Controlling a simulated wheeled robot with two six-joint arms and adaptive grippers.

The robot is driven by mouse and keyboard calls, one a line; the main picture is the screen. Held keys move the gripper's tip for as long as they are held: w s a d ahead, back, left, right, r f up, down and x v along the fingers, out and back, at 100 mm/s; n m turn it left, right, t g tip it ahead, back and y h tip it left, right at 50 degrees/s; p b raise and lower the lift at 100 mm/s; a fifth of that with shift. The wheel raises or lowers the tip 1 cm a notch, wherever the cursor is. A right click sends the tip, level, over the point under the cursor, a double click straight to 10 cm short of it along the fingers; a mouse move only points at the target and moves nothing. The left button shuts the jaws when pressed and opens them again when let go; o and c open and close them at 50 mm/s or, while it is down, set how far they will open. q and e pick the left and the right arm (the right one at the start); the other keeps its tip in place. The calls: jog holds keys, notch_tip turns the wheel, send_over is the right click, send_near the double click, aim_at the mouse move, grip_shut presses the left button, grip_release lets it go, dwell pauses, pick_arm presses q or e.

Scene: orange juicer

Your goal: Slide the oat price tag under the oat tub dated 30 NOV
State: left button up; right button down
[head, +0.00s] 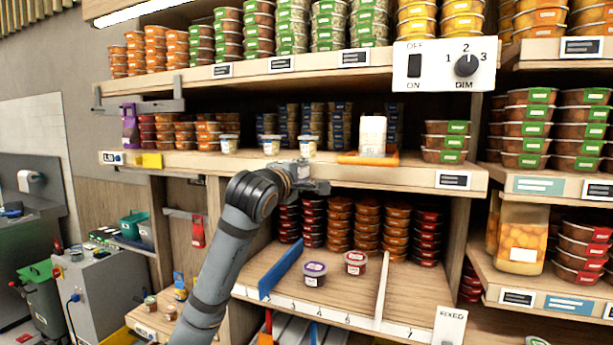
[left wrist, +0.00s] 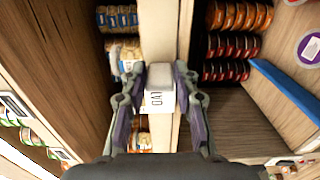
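The oat price tag (left wrist: 157,98) is a small white block with "OAT" on its face. In the left wrist view it sits between the fingertips of my left gripper (left wrist: 162,78), which look shut on it. In the head view my left gripper (head: 314,186) is at the front edge of the middle shelf, just below the right tub (head: 308,146). Two similar pale tubs, the middle tub (head: 271,145) and the left tub (head: 229,144), stand along the same shelf front. The dates are too small to read. My right gripper is in neither view.
An orange tray (head: 352,158) with a white stack stands right of the tubs. Blue-labelled stacks (head: 288,121) stand behind them. Below are a blue divider (head: 281,268) and two loose tubs, one purple-lidded (head: 314,273) and one red-lidded (head: 355,262).

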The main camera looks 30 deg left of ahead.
pick_arm(q)
jog(key=shift+o, duration=1.2)
jog(key=shift+w+d, duration=0.15)
jog(key=shift+d, duration=0.2)
jog(key=shift+w+d, duration=0.1)
jog(key=shift+d, duration=0.35)
jog(key=v, duration=0.7)
jog(key=shift+s, duration=0.3)
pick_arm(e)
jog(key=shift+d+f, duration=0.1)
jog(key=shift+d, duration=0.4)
pick_arm(q)
jog(key=shift+w, duration=0.1)
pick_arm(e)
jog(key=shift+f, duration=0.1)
